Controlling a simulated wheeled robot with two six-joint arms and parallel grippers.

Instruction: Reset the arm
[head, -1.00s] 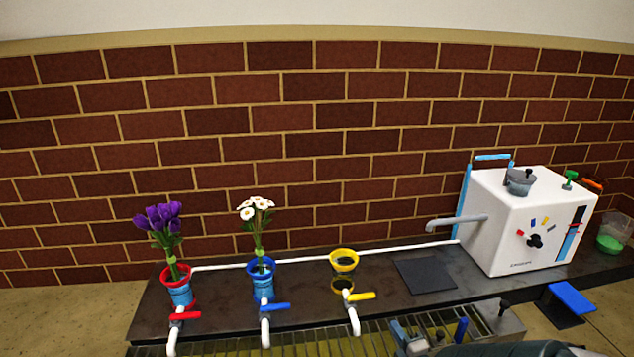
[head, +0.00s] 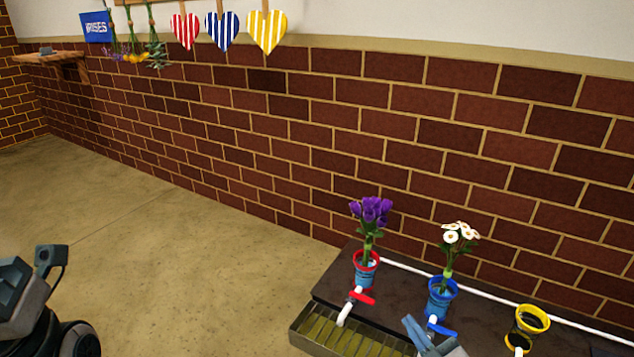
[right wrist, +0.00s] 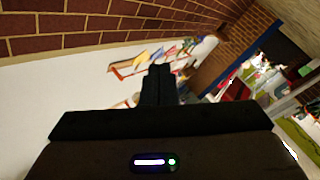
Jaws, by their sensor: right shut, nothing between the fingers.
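My right gripper (head: 426,338) shows at the bottom edge of the head view, in front of the blue tap. In the right wrist view its dark fingers (right wrist: 158,86) are together, with nothing held between them. A dark grey part of my left arm shows at the lower left of the head view; I cannot see its gripper's fingers.
The dark counter (head: 335,285) holds purple flowers (head: 371,212) in a red-rimmed pot, white flowers (head: 460,233) in a blue pot (head: 441,300), and a yellow-rimmed pot (head: 532,318). A drain tray (head: 318,335) lies in front. Open floor (head: 190,260) stretches left.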

